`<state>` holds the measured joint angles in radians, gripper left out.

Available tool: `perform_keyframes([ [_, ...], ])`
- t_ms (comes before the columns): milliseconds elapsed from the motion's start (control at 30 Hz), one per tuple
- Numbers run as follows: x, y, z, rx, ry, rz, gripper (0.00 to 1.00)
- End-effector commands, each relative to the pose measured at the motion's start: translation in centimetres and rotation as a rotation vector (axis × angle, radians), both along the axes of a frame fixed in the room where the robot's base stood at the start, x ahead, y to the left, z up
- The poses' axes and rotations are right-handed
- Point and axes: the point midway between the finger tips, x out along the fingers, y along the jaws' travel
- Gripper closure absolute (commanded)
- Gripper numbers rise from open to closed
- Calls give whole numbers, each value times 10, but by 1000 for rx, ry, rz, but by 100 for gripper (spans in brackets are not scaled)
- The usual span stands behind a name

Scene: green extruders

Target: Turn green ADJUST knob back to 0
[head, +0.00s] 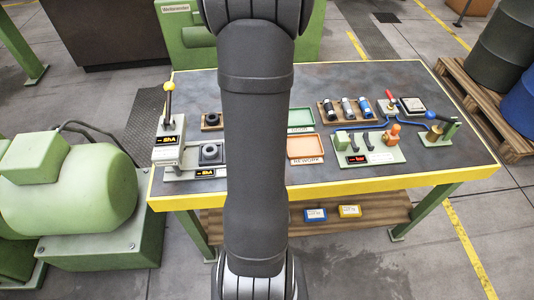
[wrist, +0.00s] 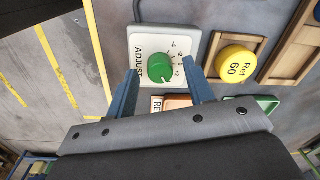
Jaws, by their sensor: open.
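The green ADJUST knob (wrist: 160,67) shows in the wrist view on a white plate (wrist: 142,42) with a printed scale along its right side. The knob's pointer seems to lie toward the lower right, near the 2 end of the scale, but the exact setting is too small to read. My gripper (wrist: 160,72) is open, with one blue finger on each side of the knob. Gaps show between the fingers and the knob, and nothing is held. In the head view my arm covers the middle of the bench, and I cannot see the knob or gripper there.
A yellow Ref 60 cylinder (wrist: 237,62) sits in a wooden holder right of the plate. A green tray (head: 300,119) and an orange tray (head: 305,147) lie beside my arm. A lever stand (head: 170,140) is at left; a rack of cylinders (head: 347,110) is at right.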

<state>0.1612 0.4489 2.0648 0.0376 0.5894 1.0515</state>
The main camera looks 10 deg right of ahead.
Motion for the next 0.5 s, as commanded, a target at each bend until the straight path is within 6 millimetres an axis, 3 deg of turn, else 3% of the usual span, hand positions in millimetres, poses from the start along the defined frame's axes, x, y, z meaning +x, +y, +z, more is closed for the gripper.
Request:
perform_keyframes([
  [367, 0, 0, -4, 0, 0, 0, 52],
  [500, 0, 0, -4, 0, 0, 0, 77],
])
